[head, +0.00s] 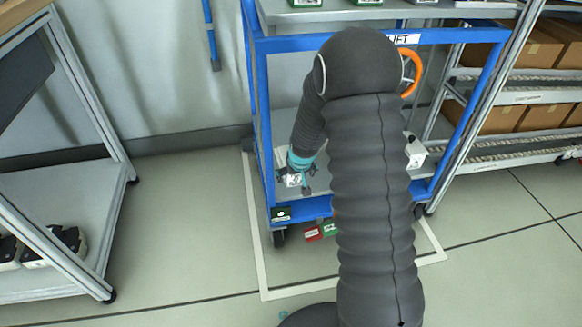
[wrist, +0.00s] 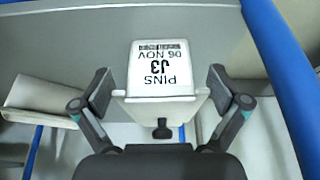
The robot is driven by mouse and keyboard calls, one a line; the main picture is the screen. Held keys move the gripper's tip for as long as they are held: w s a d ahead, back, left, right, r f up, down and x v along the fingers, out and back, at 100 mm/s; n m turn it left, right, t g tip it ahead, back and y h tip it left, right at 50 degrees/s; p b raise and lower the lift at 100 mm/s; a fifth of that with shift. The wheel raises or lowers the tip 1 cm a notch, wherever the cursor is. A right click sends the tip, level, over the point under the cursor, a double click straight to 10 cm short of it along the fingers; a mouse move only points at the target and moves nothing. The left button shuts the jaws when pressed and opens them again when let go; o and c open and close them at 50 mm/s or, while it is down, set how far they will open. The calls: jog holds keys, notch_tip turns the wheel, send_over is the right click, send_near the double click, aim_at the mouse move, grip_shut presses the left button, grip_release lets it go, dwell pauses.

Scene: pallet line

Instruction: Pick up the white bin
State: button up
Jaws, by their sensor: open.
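A white bin (wrist: 162,68) stands on the grey shelf in the wrist view, with a printed label reading PINS, J3, 06 NOV. My gripper (wrist: 160,92) is open, with one finger on each side of the bin's near end; the gaps look narrow, and I cannot tell whether either finger touches. In the head view, my gripper (head: 295,178) is low at the left part of the blue cart (head: 262,100), over its lower shelf. Only a small part of the bin (head: 293,181) shows there, behind my gripper.
Another white bin (head: 415,152) is on the cart's right side, partly hidden by my arm. A blue post (wrist: 280,65) stands close right of my gripper in the wrist view. A grey rack (head: 60,262) is at left, and racks with cardboard boxes (head: 500,118) are at right.

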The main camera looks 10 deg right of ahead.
jog(key=w, duration=0.6)
jog(key=shift+w+a, duration=0.15)
jog(key=shift+w, duration=0.05)
jog(key=shift+f, duration=0.55)
jog(key=shift+w+r, duration=0.1)
jog(key=c, duration=1.4)
